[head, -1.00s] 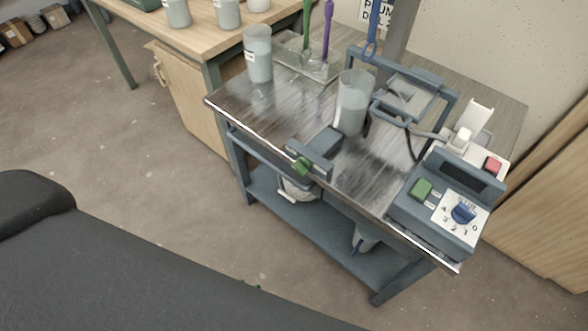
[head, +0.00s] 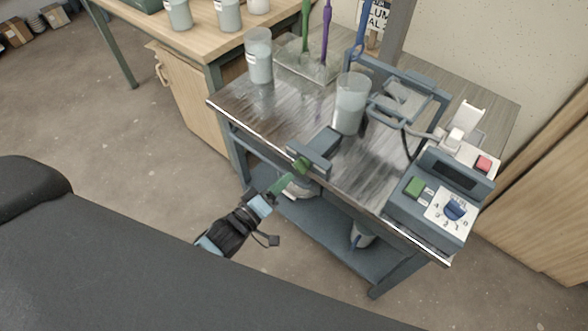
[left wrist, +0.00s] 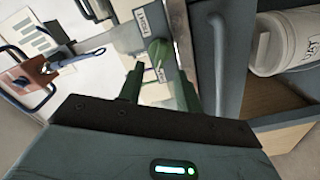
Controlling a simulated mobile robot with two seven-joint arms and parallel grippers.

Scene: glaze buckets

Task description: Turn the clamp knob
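The green clamp knob (head: 301,164) is on the front of the dark clamp (head: 318,152) at the cart's front edge. My left gripper (head: 284,182) is just in front of and below the knob in the head view. Its two green fingers (left wrist: 160,82) are apart, with the knob beyond and between their tips. No contact with the knob shows. My right gripper is not in view.
A beaker of pale liquid (head: 351,104) stands behind the clamp. A control box (head: 436,195) with a green button and blue dial is at the cart's right. The cart's lower shelf (head: 330,232) holds a white container (left wrist: 290,40).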

